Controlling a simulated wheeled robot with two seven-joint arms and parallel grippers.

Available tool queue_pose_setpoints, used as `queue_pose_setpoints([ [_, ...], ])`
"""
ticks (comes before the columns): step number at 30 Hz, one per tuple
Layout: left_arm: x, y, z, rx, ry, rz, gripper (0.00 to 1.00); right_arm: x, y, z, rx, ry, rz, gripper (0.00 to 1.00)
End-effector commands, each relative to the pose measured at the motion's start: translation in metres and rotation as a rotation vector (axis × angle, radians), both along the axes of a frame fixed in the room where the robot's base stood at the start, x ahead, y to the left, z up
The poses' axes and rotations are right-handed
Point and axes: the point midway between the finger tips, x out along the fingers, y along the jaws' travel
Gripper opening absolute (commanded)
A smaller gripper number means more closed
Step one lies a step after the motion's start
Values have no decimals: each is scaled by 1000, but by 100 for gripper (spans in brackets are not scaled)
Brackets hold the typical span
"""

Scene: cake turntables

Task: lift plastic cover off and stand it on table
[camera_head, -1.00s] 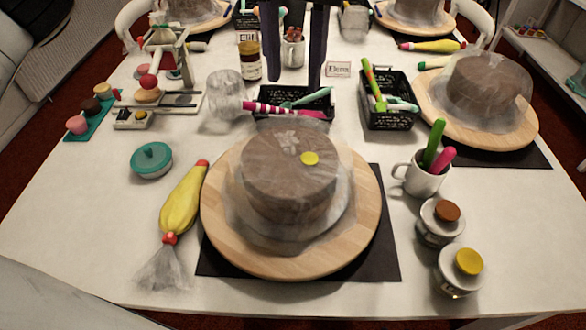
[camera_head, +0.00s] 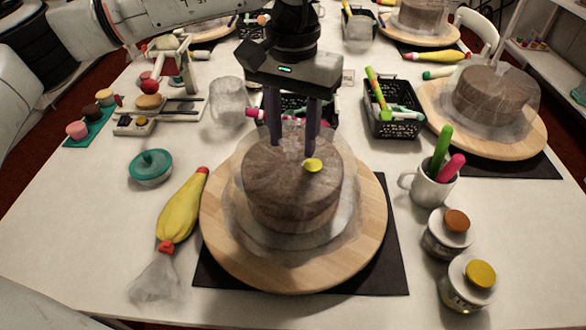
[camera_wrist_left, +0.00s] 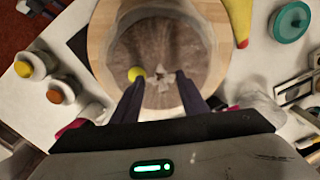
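A clear plastic cover (camera_head: 347,215) is draped over a brown cake (camera_head: 285,205) on a round wooden turntable (camera_head: 300,278). A yellow dot (camera_head: 313,165) sits on top of the cover. The left wrist view shows the cover (camera_wrist_left: 204,38) from above, with a whitish knot (camera_wrist_left: 162,85) at its top. My left gripper (camera_head: 294,150) points down at the cover's top. It is open, its two dark fingers on either side of the knot; the left wrist view shows its fingertips too (camera_wrist_left: 160,76). I cannot tell whether they touch the plastic. My right gripper is not in view.
A yellow piping bag (camera_head: 183,207) and a teal-lidded bowl (camera_head: 151,166) lie left of the turntable. Black baskets (camera_head: 393,120) are behind. The table's front left is clear.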

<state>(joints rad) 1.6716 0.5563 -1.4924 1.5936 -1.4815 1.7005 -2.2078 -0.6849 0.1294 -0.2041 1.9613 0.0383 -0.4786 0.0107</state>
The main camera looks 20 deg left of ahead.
Motion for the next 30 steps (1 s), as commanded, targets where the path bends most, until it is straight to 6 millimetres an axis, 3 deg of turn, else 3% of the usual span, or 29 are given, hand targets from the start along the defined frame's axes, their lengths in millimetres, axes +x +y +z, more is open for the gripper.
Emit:
queue_pose_setpoints([
  [9,0,0,-8,-1,0,1,40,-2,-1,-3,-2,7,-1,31],
  [17,0,0,-8,0,0,1,0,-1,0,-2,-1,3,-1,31],
  [26,0,0,-7,-1,-1,1,0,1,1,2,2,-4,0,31],
  [30,1,-1,2,-1,-4,1,0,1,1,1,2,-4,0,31],
])
